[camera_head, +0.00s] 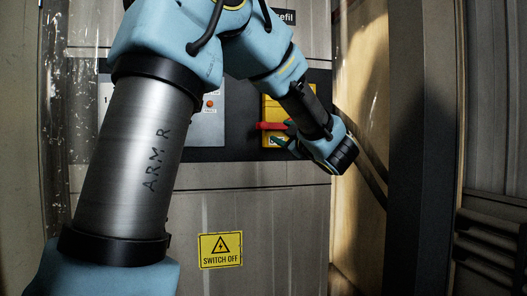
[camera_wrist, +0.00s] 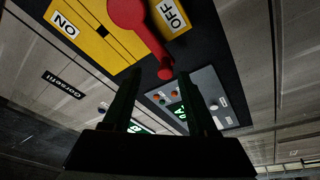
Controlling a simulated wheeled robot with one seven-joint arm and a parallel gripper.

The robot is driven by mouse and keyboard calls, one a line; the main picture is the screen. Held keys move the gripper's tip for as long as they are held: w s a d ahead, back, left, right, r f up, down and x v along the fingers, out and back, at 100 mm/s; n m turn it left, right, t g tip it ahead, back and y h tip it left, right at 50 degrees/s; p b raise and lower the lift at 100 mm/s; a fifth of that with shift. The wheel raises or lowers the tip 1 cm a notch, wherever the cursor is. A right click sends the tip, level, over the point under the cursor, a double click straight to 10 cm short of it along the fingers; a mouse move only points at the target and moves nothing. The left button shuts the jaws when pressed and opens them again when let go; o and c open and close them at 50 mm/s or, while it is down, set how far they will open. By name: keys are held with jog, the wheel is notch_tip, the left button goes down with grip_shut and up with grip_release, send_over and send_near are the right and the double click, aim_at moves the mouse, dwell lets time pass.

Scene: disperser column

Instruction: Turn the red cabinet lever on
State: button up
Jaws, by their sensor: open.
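The red lever (camera_head: 270,126) sits on a yellow plate (camera_head: 271,107) on the dark cabinet panel, partly behind my gripper in the head view. In the wrist view the lever (camera_wrist: 147,38) has a round hub, and its handle passes beside the OFF label (camera_wrist: 172,14). The ON label (camera_wrist: 65,25) is on the other side of the hub on the yellow plate (camera_wrist: 92,38). My gripper (camera_wrist: 158,82) is open, and the handle's end appears between its fingertips; I cannot tell whether they touch. In the head view my gripper (camera_head: 284,134) is right at the lever.
A grey control box (camera_head: 207,115) with an orange button is left of the lever; the wrist view shows it with lit displays (camera_wrist: 200,100). A yellow SWITCH OFF sign (camera_head: 220,249) is below. A dark upright post (camera_head: 415,200) stands to the right. My arm crosses the head view.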

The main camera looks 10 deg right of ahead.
aim_at(266, 126)
jog(key=w+a+n+y, duration=0.1)
jog(key=w, duration=0.1)
jog(key=w+a+r+n+y+p, duration=0.1)
jog(key=w+a, duration=0.1)
jog(key=w, duration=0.1)
jog(key=w+a+r, duration=0.1)
jog(key=w, duration=0.1)
jog(key=shift+w+a+r+n+g+y+p, duration=0.1)
jog(key=shift+w+a+n+g+y+p, duration=0.15)
jog(key=shift+n+g+y+p, duration=0.15)
jog(key=shift+c, duration=0.2)
grip_shut()
dwell(0.3)
jog(key=shift+s+d, duration=0.1)
jog(key=shift+d, duration=0.05)
dwell(0.8)
